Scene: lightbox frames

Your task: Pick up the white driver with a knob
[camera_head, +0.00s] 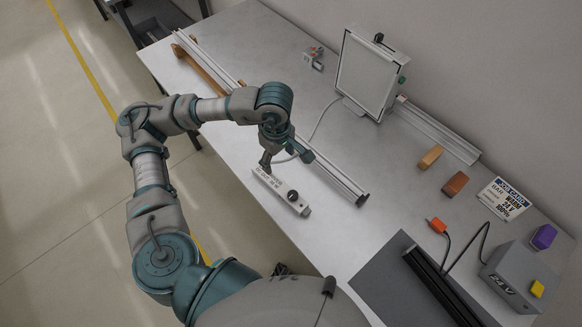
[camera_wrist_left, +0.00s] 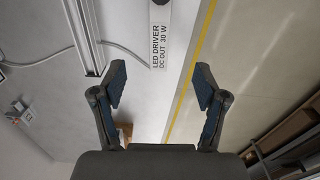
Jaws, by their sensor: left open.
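The white driver (camera_head: 270,185) is a long narrow box with a black knob and printed text, lying on the grey table near its front edge. In the left wrist view its end (camera_wrist_left: 160,42) reads "LED DRIVER DC OUT 30 W" and lies just beyond the fingertips, centred between them. My left gripper (camera_head: 286,161) is open and empty, above and close to the driver's far side. In the left wrist view its two fingers (camera_wrist_left: 160,80) stand wide apart with nothing between them. My right gripper does not show.
A long metal rail (camera_head: 335,174) lies just behind the driver. A white cable runs to the upright framed panel (camera_head: 367,72). Orange (camera_head: 430,157) and brown (camera_head: 455,184) blocks, a printed card (camera_head: 503,199) and a grey box (camera_head: 520,275) are at right. A dark mat (camera_head: 385,280) lies at front.

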